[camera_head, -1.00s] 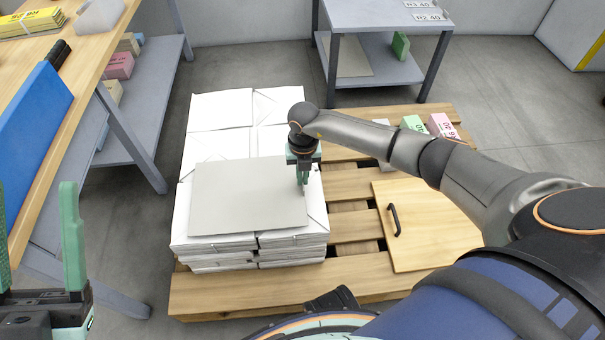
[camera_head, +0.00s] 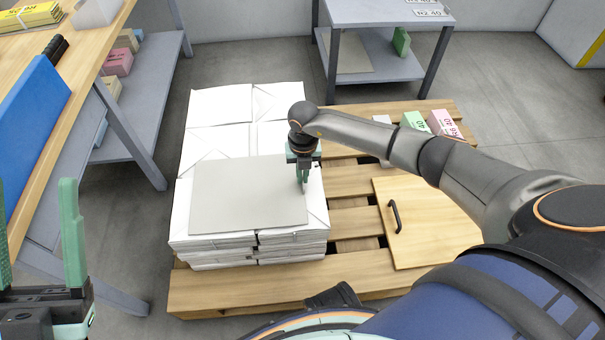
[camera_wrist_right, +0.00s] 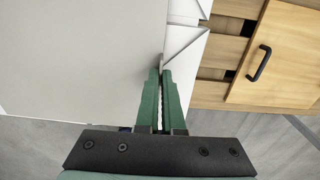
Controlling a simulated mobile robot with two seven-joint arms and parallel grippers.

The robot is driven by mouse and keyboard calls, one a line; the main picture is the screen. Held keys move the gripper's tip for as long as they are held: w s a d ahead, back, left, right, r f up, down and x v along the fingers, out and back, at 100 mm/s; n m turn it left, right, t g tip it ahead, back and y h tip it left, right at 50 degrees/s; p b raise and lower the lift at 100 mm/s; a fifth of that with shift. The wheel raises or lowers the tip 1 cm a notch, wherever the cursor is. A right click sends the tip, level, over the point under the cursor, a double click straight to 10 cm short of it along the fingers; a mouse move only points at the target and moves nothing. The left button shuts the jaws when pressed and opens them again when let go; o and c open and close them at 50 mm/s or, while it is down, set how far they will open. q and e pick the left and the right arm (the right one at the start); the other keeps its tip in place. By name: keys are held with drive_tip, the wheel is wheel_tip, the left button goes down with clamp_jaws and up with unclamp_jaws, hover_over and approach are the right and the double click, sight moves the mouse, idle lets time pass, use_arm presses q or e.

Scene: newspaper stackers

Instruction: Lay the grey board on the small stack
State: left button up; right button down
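The grey board (camera_head: 248,196) lies flat on the near part of the white paper stack (camera_head: 205,248), which sits on a wooden pallet. My right gripper (camera_head: 304,183) points down at the board's right edge. In the right wrist view the board (camera_wrist_right: 75,60) fills the left side, and my right gripper's fingers (camera_wrist_right: 161,75) are together at its edge, with no clear grip on it visible. My left gripper (camera_head: 40,240) is open and empty at the lower left. I cannot tell which stack counts as the small one.
A wooden panel with a black handle (camera_head: 425,225) lies on the pallet (camera_head: 240,293) at the right. Green and pink bundles (camera_head: 444,123) stand behind it. A workbench (camera_head: 95,52) is at the left, a grey table (camera_head: 375,12) at the back.

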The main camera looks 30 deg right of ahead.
drive_tip(key=shift+f, duration=0.1)
drive_tip(key=c, duration=1)
unclamp_jaws()
wheel_tip(320, 180, up, 13)
drive_tip(key=p, duration=0.5)
drive_tip(key=shift+f, duration=0.2)
